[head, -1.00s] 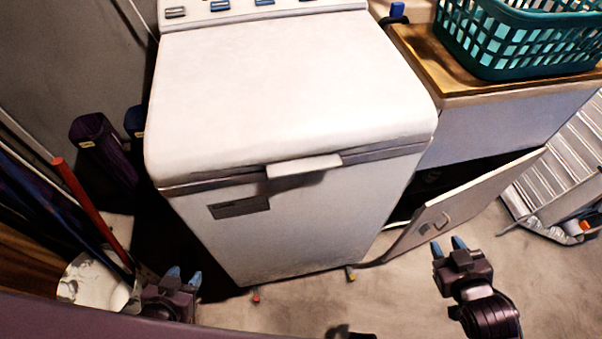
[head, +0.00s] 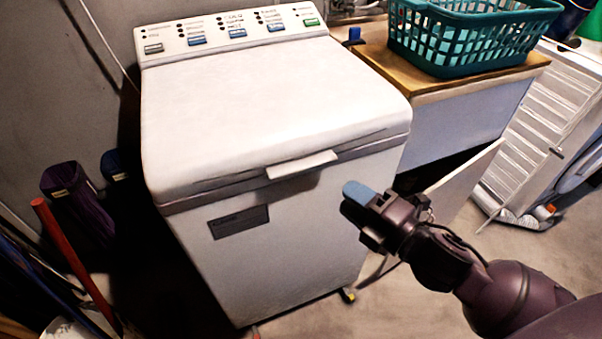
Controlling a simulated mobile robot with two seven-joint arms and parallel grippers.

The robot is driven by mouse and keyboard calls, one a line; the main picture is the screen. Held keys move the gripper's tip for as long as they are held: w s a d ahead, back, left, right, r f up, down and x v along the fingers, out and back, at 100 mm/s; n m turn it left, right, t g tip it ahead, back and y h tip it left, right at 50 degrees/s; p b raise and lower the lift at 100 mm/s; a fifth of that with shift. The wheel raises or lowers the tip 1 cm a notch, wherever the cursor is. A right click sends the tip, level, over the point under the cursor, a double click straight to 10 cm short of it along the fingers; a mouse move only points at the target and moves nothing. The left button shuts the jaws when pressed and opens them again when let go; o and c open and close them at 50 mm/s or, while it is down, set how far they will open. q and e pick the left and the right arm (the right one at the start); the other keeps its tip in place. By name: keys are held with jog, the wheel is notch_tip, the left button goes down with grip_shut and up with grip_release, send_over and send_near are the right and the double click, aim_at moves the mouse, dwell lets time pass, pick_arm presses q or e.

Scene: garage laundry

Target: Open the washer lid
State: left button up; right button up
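The white washer (head: 285,255) stands in the middle with its lid (head: 265,110) down. A pale handle tab (head: 302,165) sticks out from the lid's front edge. My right gripper (head: 357,197) is raised in front of the washer's right front side, a little below and to the right of the handle, and apart from it in the picture. Its blue-tipped fingers overlap from this angle, so I cannot tell whether they are open or shut. Nothing shows held in it. My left gripper is out of view.
A control panel (head: 230,31) runs along the washer's back. To the right is a wooden-topped cabinet (head: 440,92) with a teal basket (head: 470,40) and an open door (head: 465,185). A red pole (head: 75,262) and purple bag (head: 82,212) stand left.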

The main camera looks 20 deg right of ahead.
aim_at(308, 169)
jog(key=b+x, duration=0.1)
jog(key=x, duration=0.7)
jog(key=shift+w+a, duration=0.25)
jog(key=shift+x, duration=0.8)
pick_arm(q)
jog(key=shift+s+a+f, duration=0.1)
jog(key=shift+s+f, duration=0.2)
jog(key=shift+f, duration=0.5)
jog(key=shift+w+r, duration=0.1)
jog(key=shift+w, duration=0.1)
pick_arm(e)
grip_shut()
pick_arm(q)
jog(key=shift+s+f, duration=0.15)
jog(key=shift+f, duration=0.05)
